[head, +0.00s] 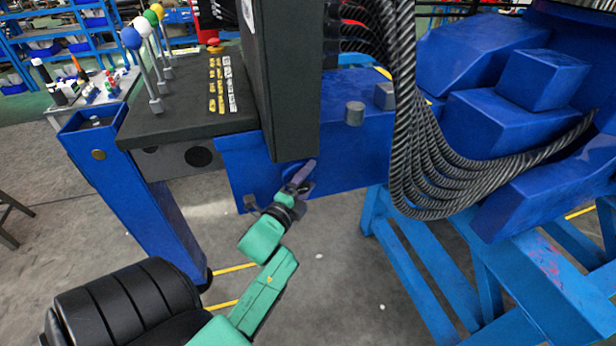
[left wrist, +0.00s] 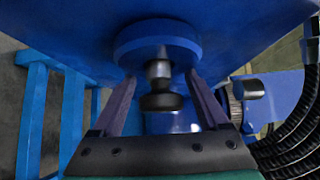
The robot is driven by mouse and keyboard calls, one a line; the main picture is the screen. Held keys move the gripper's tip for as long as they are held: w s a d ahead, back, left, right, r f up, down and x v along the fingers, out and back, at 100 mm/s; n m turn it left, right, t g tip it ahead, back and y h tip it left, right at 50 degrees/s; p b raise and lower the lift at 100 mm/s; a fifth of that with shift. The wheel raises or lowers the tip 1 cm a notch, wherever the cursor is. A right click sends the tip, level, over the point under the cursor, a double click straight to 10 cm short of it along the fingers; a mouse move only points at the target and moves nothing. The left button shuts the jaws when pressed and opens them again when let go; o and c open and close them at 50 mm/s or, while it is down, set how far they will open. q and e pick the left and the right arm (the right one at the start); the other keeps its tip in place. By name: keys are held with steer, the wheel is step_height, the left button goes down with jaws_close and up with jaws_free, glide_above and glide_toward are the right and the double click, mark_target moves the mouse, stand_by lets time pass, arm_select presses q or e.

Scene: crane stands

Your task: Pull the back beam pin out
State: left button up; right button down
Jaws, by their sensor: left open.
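The beam pin (left wrist: 160,88) shows in the left wrist view as a short metal shaft with a dark knob. It sits in a round blue collar (left wrist: 157,36) on the blue beam (left wrist: 70,22). My left gripper (left wrist: 161,80) is open, with one finger on each side of the pin; I cannot tell whether either touches it. In the head view my left gripper (head: 302,177) is at the side of the blue beam (head: 350,150), below the dark upright box. The pin cannot be made out there. My right gripper is not in view.
The dark upright box (head: 285,80) stands just above my left gripper. Thick black hoses (head: 420,140) hang to its right. A console with ball-topped levers (head: 145,60) is at left. A blue frame (head: 440,260) stands at lower right. Bare floor (head: 330,270) lies below the beam.

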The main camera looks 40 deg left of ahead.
arm_select(q)
steer(key=shift+d, duration=0.1)
steer(key=shift+s, duration=0.1)
jaws_close()
stand_by(1.2)
